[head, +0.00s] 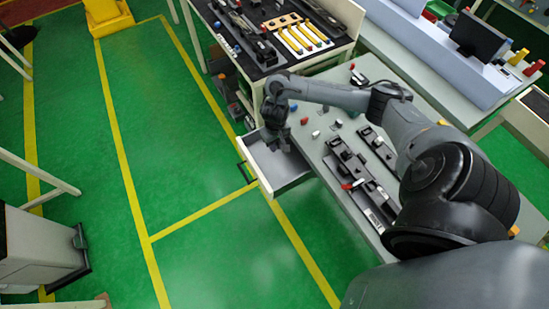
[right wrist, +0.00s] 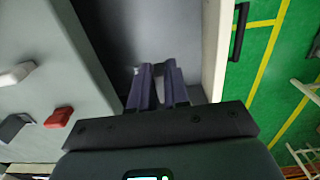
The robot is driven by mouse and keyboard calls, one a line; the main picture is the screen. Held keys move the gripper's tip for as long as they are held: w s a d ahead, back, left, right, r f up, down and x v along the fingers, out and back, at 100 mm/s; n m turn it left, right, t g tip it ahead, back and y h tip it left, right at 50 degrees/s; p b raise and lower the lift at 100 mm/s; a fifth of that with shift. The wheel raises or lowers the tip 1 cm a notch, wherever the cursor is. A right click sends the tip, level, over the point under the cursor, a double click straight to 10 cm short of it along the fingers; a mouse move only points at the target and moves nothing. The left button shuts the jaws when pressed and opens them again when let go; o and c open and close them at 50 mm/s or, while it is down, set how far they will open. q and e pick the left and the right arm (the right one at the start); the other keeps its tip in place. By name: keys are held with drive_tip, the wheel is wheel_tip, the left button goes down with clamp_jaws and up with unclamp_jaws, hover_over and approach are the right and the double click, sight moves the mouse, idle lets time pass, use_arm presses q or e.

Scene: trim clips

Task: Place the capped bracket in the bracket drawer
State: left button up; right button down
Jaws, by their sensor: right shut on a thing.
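The bracket drawer (head: 262,164) is pulled open at the left side of the workbench, its pale interior showing. In the right wrist view the drawer's front wall (right wrist: 216,45) runs along the right of its grey floor. My right gripper (head: 277,143) points down over the drawer. In the wrist view its two dark fingers (right wrist: 158,88) are close together, shut on a small piece, taken as the capped bracket, mostly hidden between them; a pale bit shows at the tips. I cannot tell its height above the drawer floor. My left gripper is not in view.
The grey workbench (head: 318,153) holds black fixtures (head: 360,180) and several small red, white and black parts, including a red one (right wrist: 59,117). A tool table (head: 262,58) stands behind. Green floor left of the drawer is clear.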

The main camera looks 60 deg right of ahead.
drive_tip(key=f+b, duration=0.1)
drive_tip(key=f, duration=0.1)
drive_tip(key=a+f+b, duration=0.1)
drive_tip(key=f, duration=0.1)
drive_tip(key=f+b, duration=0.1)
drive_tip(key=f, duration=0.2)
drive_tip(key=shift+w+a, duration=0.25)
drive_tip(key=shift+w, duration=0.05)
drive_tip(key=shift+f, duration=0.55)
wheel_tip(320, 180, down, 3)
drive_tip(key=shift+f+b, duration=0.15)
drive_tip(key=shift+b, duration=0.75)
drive_tip(key=shift+d, duration=0.1)
drive_tip(key=c, duration=1.1)
unclamp_jaws()
drive_tip(key=shift+f, duration=0.1)
